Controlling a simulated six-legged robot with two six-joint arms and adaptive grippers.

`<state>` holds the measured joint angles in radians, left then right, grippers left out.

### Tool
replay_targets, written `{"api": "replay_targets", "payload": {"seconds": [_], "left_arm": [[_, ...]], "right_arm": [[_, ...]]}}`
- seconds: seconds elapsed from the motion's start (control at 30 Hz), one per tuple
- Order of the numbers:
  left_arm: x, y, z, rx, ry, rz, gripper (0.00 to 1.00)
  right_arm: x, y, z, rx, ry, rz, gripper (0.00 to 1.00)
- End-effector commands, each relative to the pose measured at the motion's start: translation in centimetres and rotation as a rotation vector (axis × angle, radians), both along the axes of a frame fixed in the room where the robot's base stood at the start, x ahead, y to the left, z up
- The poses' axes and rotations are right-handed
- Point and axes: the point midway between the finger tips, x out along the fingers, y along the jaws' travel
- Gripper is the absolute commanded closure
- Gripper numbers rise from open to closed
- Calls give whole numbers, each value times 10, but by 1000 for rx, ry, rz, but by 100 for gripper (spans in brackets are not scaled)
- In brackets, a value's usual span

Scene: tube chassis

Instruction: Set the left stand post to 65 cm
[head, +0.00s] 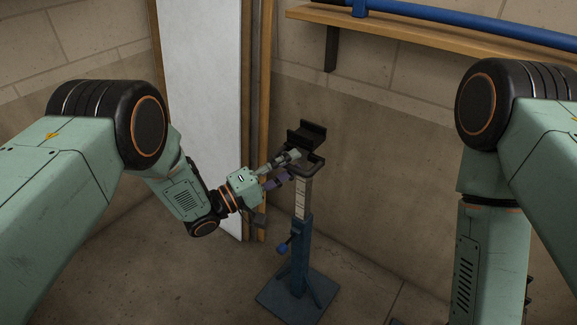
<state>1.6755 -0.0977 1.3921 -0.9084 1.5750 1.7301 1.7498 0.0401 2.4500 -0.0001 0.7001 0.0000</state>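The stand post has a black cradle (306,139) on top, a pale inner post (302,197) with a marked scale too small to read, a blue outer sleeve (300,250) and a flat blue base plate (282,301) on the floor. My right gripper is out of view.
A wooden shelf (430,27) carrying a blue tube (450,24) runs along the back wall at upper right. A white panel (203,100) and wooden boards (265,110) lean in the corner behind my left arm.

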Motion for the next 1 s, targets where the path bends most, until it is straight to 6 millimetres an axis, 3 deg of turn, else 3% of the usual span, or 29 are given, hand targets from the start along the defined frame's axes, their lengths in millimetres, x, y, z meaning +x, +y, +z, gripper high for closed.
{"api": "replay_targets", "payload": {"seconds": [0.47,1.0], "left_arm": [[-1,0,0,0,0,0,100],[-1,0,0,0,1,-1,100]], "right_arm": [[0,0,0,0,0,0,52],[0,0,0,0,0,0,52]]}}
